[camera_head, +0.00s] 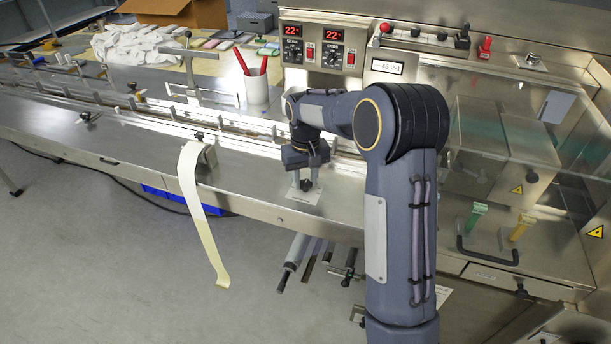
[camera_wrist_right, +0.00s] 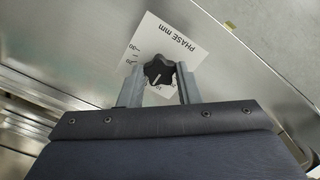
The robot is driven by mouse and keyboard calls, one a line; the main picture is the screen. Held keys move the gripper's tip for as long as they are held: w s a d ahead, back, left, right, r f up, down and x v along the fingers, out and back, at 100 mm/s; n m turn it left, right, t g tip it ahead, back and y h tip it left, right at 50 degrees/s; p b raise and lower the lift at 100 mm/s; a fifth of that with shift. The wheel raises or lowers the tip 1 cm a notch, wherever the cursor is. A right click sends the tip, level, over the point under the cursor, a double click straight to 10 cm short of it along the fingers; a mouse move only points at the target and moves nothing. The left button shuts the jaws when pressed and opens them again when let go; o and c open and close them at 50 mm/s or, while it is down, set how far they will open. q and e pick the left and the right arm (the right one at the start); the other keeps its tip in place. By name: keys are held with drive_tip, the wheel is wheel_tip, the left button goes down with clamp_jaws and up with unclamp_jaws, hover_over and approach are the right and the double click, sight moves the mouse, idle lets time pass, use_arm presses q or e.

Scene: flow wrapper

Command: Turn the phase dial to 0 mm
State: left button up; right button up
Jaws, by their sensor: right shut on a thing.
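The phase dial is a black lobed knob (camera_wrist_right: 158,68) with a white pointer line. It sits on a white scale plate (camera_wrist_right: 183,42) printed "PHASE mm". The pointer line points toward the gripper's palm in the right wrist view; the number it points at cannot be read clearly. My right gripper (camera_wrist_right: 159,80) is shut on the knob, one finger on each side. In the head view my right gripper (camera_head: 305,183) points down at the dial on the front ledge of the machine. Part of the scale is hidden by the fingers. My left gripper is not in view.
A pale strip (camera_head: 200,215) hangs over the ledge left of my right gripper. A white cup (camera_head: 257,88) with red-handled tools stands behind. Two red displays (camera_head: 292,30) are on the panel. A clear guard (camera_head: 520,150) and a black handle (camera_head: 487,254) are at right.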

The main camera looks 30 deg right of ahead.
sight(306, 183)
drive_tip(key=shift+r, duration=0.1)
idle(0.4)
drive_tip(key=o, duration=1)
drive_tip(key=shift+c, duration=0.2)
wheel_tip(306, 183, up, 8)
drive_tip(key=shift+f, duration=0.15)
drive_tip(key=s+a+r+t+y, duration=0.2)
drive_tip(key=s+a+r, duration=0.1)
drive_tip(key=s, duration=0.6)
drive_tip(key=s+a+r+t+y, duration=0.1)
drive_tip(key=s+a+r, duration=0.1)
drive_tip(key=s, duration=0.6)
drive_tip(key=s+a+f+t, duration=0.2)
drive_tip(key=s+a+f, duration=0.2)
drive_tip(key=s, duration=0.8)
drive_tip(key=a, duration=0.2)
drive_tip(key=shift+a+f+n+t+y, duration=0.2)
drive_tip(key=shift+a+n+t+y, duration=0.1)
drive_tip(key=shift+n+y, duration=0.1)
